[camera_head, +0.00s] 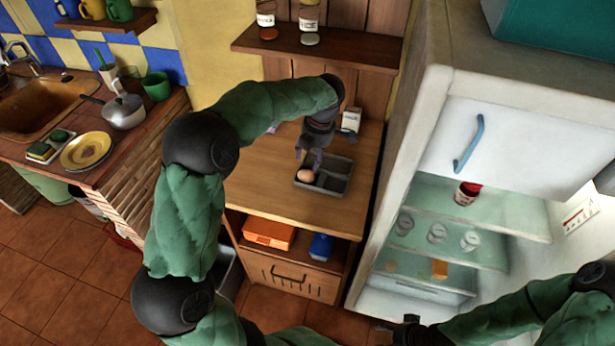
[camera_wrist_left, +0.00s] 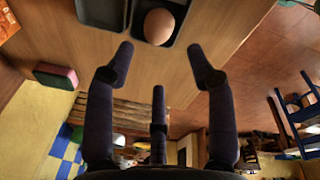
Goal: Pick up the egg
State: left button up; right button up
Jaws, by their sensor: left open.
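A brown egg (camera_head: 305,176) lies in the left compartment of a dark grey tray (camera_head: 337,183) on the wooden counter. The egg (camera_wrist_left: 159,27) also shows near the top of the left wrist view, inside the tray (camera_wrist_left: 128,12), which is cut off by the picture edge. My left gripper (camera_head: 309,157) is just above and behind the egg. Its spread fingers (camera_wrist_left: 160,58) are open and empty, apart from the egg. My right gripper (camera_head: 408,324) shows small and dark at the bottom of the head view, far from the egg; its jaws are unclear.
A small carton (camera_head: 351,120) stands behind the tray. An open fridge (camera_head: 490,215) with several items stands right of the counter. A wall shelf (camera_head: 320,44) with jars hangs behind. The counter (camera_head: 290,205) is clear in front of the tray.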

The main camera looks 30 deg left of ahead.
aim_at(307, 173)
pick_arm(q)
jog(key=f, duration=0.3)
jog(key=f+b, duration=0.1)
jog(key=shift+w+a+f, duration=0.1)
jog(key=shift+a+f, duration=0.05)
jog(key=shift+a, duration=0.2)
jog(key=f, duration=0.1)
jog(key=f+b, duration=0.1)
jog(key=f, duration=0.1)
jog(key=a+f+b, duration=0.1)
jog(key=f, duration=0.1)
jog(key=shift+d, duration=0.1)
jog(key=c, duration=0.4)
